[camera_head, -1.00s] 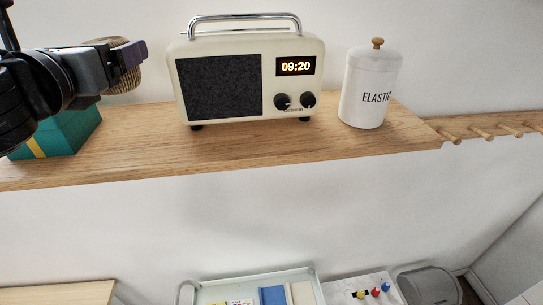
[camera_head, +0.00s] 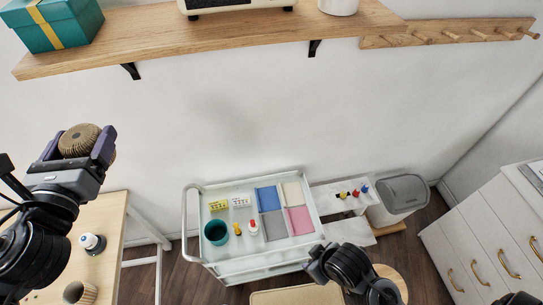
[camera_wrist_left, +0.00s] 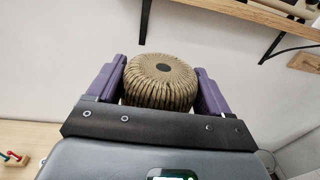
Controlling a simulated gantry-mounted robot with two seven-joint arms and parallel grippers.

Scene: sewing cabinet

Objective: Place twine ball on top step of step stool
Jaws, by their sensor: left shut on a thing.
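The twine ball (camera_head: 79,140) is brown, round and ribbed. My left gripper (camera_head: 84,146) is shut on it, with a purple finger on each side, in front of the wall below the shelf. In the left wrist view the ball (camera_wrist_left: 161,82) sits between the fingertips, a dark spot in its face. A two-level white piece, which looks like the step stool (camera_head: 328,198), stands low between the cart and the grey bin. Small coloured items lie on its upper level. My right gripper (camera_head: 316,263) is at the bottom centre, seen from above; its jaws are unclear.
A wooden shelf (camera_head: 230,36) with a teal gift box (camera_head: 55,24) spans the top. A white cart (camera_head: 232,266) holds a teal cup and coloured squares. A wooden table (camera_head: 100,215) is at lower left, a grey-lidded bin (camera_head: 402,192) at right. The wall area between shelf and cart is clear.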

